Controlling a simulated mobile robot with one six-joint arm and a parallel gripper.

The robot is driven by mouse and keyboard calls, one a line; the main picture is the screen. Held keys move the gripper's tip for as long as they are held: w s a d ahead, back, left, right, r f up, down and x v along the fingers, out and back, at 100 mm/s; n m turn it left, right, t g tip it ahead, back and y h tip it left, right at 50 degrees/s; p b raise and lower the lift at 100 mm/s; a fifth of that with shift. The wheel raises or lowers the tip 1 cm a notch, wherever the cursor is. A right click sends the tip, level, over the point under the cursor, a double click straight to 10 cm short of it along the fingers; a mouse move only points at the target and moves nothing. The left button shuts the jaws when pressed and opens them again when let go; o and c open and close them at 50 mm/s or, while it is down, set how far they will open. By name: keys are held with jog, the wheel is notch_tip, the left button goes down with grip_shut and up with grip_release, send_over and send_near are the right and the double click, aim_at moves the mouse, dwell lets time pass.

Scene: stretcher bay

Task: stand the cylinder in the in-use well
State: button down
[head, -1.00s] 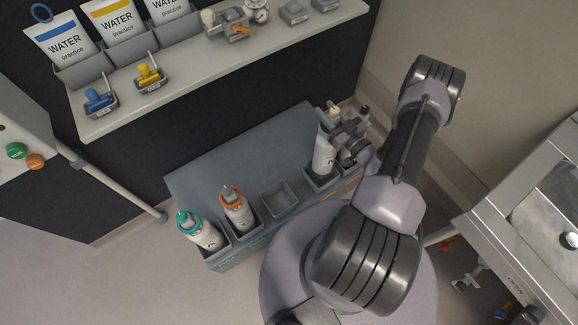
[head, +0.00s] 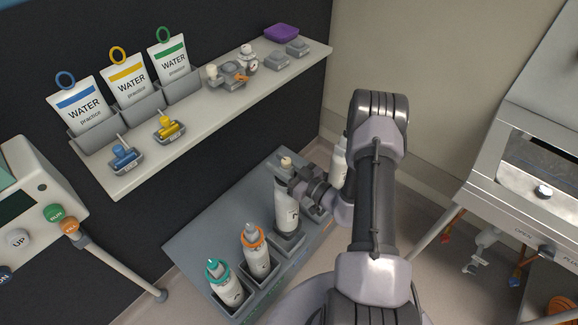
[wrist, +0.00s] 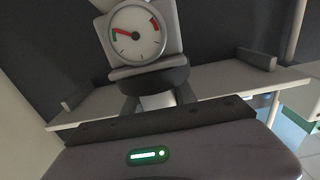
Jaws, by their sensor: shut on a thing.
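The white cylinder (head: 286,212) with a cream top stands upright in the head view. My gripper (head: 297,184) is shut on its upper part. Its lower end is at a grey well (head: 288,244) to the right of the orange-collared bottle (head: 257,262). I cannot tell whether it is inside the well or just above it. In the wrist view a round gauge (wrist: 136,33) with green and red bands is close in front of my gripper; its needle points toward the green side. The fingertips are mostly hidden there.
A teal-collared bottle (head: 228,289) stands at the front left of the grey bench (head: 205,235). Another white cylinder (head: 339,160) stands behind my arm. The wall shelf (head: 200,125) holds water pouches and fittings. A metal cabinet (head: 500,185) stands right.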

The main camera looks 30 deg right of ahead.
jog(key=shift+a, duration=0.1)
notch_tip(320, 180, down, 5)
jog(key=b, duration=0.4)
jog(key=shift+w+b, duration=0.1)
jog(key=shift+b, duration=0.3)
jog(key=shift+r, duration=0.1)
jog(key=shift+p, duration=0.45)
dwell(0.6)
jog(key=shift+f+b, duration=1.8)
jog(key=shift+f, duration=0.8)
jog(key=shift+f+b, duration=1.5)
jog(key=shift+f, duration=1)
jog(key=c, duration=0.9)
grip_release()
